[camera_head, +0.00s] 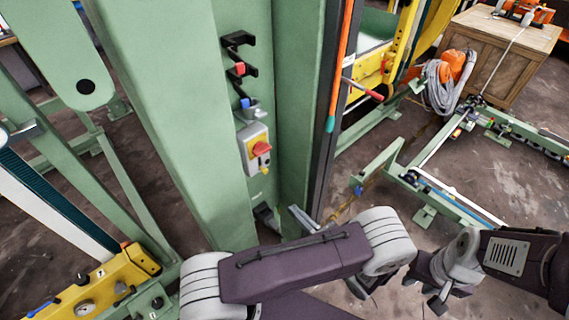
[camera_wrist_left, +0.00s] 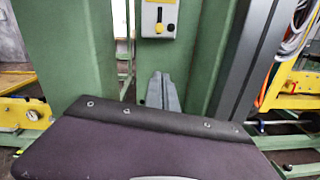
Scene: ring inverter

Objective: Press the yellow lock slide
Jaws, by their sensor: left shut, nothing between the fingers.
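A grey switch box (camera_head: 254,150) with a red knob (camera_head: 261,148) is fixed to the green column. A small yellow piece (camera_head: 265,170) shows at its lower edge; it looks like the lock slide.
Black hooks (camera_head: 238,56) with red and blue pieces stick out above the box. A dark rail (camera_head: 325,120) with an orange and teal strip stands to the right. Yellow equipment (camera_head: 110,285) stands at lower left. A wooden crate (camera_head: 495,52) is at the back right.

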